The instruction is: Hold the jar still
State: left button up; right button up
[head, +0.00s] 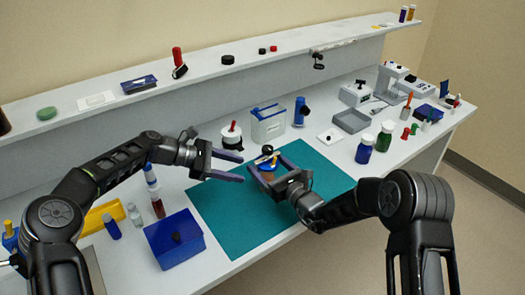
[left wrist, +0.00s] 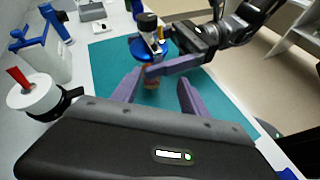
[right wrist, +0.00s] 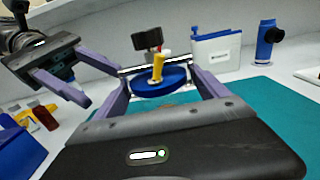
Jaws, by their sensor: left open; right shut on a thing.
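The jar (head: 268,174) is over the teal mat (head: 225,215), with a brownish body that also shows in the left wrist view (left wrist: 151,82). A wide blue disc (right wrist: 160,83) sits at its top, with a yellow piece (right wrist: 157,68) and a black-topped piece (right wrist: 147,39) on it. My right gripper (head: 268,172) is shut on the jar, a finger on either side. My left gripper (head: 242,167) is open and empty just left of the jar, fingers pointing at it. Whether the jar's base touches the mat is hidden.
A white-and-blue box (head: 268,127) and a white pot with a red handle (head: 232,138) stand behind the mat. A blue box (head: 174,240) sits at the front left. Green (head: 383,137) and blue (head: 364,150) bottles stand right. The mat's front is clear.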

aim_at(263, 149)
pick_arm(q)
jog(key=a+r+n+t+h, duration=0.2)
jog(key=n+h, duration=0.1)
jog(key=a+r+n+t+h, duration=0.1)
jog(key=t, duration=0.1)
jog(key=shift+s+r+n, duration=0.3)
jog(key=shift+s+r, duration=0.05)
jog(key=shift+r, duration=0.05)
jog(key=shift+h, duration=0.3)
jog(key=x, duration=1.2)
jog(key=shift+f, duration=0.15)
jog(key=shift+c, duration=0.5)
grip_shut()
